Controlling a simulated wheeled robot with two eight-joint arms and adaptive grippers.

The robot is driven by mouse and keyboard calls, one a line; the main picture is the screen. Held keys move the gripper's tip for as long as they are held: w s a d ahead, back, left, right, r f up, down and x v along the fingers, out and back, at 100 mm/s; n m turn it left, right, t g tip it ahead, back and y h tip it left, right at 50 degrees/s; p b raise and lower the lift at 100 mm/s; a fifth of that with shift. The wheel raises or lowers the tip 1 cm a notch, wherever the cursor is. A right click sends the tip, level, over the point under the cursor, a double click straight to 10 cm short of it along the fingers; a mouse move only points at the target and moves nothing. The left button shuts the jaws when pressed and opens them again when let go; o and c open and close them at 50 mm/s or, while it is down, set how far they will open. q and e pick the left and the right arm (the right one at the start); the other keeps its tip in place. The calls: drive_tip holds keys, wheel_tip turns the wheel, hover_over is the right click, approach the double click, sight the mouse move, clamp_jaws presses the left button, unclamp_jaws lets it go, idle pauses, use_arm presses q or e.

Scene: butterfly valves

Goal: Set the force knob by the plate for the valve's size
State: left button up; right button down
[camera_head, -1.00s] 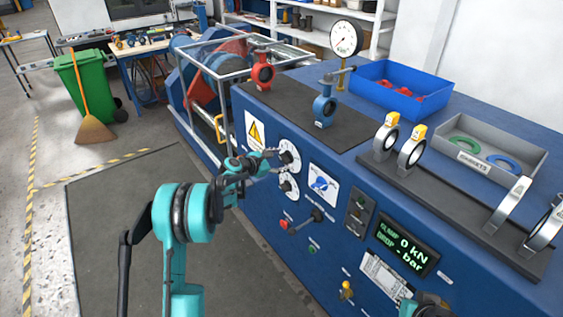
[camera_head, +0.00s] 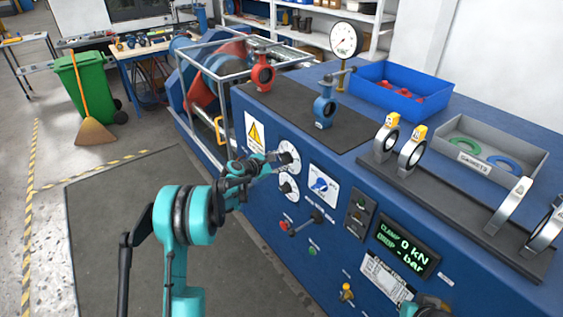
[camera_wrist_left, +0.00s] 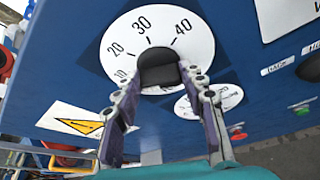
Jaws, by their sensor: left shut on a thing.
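My left gripper (camera_head: 278,160) is at the upper dial (camera_head: 290,153) on the blue bench's front. In the left wrist view its two fingers (camera_wrist_left: 160,88) are shut on a black knob (camera_wrist_left: 158,66) in the middle of the white dial (camera_wrist_left: 115,45). The dial shows 10, 20, 30 and 40. The knob's top lies near the 30 mark; its exact setting is unclear. A blue valve (camera_head: 325,107) and a red valve (camera_head: 262,76) stand on the bench. A white printed plate (camera_head: 386,278) is lower on the front, its text unreadable. A part of my right gripper (camera_head: 427,304) shows at the bottom edge.
A second dial (camera_head: 289,189) sits just below the first. A lever (camera_head: 308,222) projects from the front. The display (camera_head: 408,246) reads clamp 0 kN and a dash for drop. A blue bin (camera_head: 400,90) and a grey gasket tray (camera_head: 492,151) stand on top.

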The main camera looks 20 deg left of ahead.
use_arm(q)
drive_tip(key=m, duration=0.1)
drive_tip(key=m+t+y+b, duration=0.1)
drive_tip(key=shift+s+d+f+m+t+b, duration=0.1)
drive_tip(key=shift+d+f+m+t+b, duration=0.1)
drive_tip(key=shift+m+t+b, duration=0.15)
drive_tip(key=shift+m+t+y+b, duration=0.3)
drive_tip(key=shift+m+t+b, duration=0.45)
drive_tip(key=shift+m, duration=0.7)
drive_tip(key=o, duration=1.2)
drive_tip(key=shift+c, duration=0.2)
drive_tip(key=v, duration=1.2)
